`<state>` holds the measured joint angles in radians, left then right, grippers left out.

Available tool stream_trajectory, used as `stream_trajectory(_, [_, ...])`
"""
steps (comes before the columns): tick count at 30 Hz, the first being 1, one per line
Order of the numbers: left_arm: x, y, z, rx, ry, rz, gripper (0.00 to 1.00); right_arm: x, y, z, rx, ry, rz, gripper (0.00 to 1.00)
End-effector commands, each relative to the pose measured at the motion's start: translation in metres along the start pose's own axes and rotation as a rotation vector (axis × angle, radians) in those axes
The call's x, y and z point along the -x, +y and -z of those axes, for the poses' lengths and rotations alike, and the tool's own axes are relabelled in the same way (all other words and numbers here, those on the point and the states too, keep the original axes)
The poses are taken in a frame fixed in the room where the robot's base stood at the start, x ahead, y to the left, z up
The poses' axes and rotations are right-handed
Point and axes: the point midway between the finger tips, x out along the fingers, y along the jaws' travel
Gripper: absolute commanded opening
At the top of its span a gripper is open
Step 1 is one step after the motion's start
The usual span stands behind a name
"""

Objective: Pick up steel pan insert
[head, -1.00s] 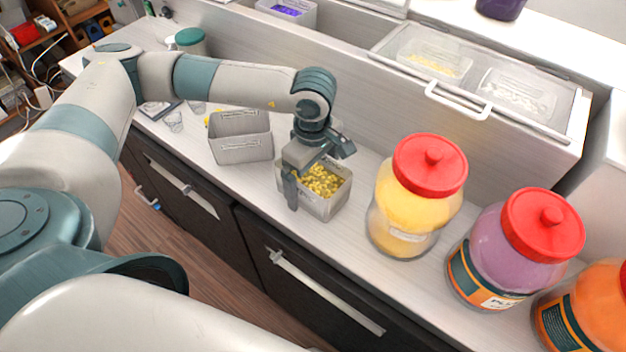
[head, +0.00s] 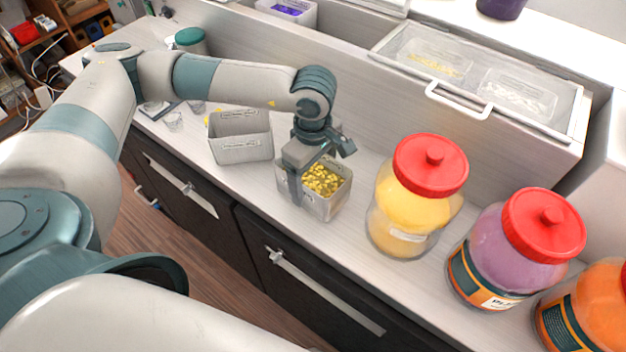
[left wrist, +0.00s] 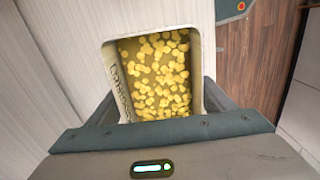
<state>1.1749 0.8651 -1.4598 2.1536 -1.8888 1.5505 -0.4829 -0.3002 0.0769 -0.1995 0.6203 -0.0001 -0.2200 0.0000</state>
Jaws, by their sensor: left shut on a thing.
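A steel pan insert (head: 324,207) full of small yellow pieces stands on the counter in the head view. My left gripper (head: 318,172) is over it, with its fingers on the pan's two sides, shut on it. In the left wrist view the pan (left wrist: 113,82) shows from above with the yellow pieces inside, and a gripper finger lies against each side. Part of the pan's back is hidden by the gripper. A second steel pan insert (head: 242,152), which looks mostly empty, stands to the left on the counter. My right gripper is not in view.
Jars with red lids, one yellow (head: 415,205), one purple (head: 510,250) and one orange (head: 590,310), stand to the right. A raised unit with a clear-lidded compartment (head: 480,85) runs behind. Small glasses (head: 173,121) stand at the left. The counter's front edge is close to the pan.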

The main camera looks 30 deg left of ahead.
Motion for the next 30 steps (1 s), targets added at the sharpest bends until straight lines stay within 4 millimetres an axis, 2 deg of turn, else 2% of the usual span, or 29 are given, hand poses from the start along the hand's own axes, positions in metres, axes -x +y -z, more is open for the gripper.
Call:
stream_trajectory(8, [0.022, 0.002, 0.0, 0.0, -0.002, -0.007, 0.28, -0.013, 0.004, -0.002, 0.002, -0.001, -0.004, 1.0])
stream_trajectory(21, [0.086, 0.002, 0.0, 0.0, 0.0, -0.006, 0.28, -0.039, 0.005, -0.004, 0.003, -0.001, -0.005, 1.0])
stream_trajectory(30, [0.1, 0.0, 0.0, 0.0, 0.0, -0.003, 0.28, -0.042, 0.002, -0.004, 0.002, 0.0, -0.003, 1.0])
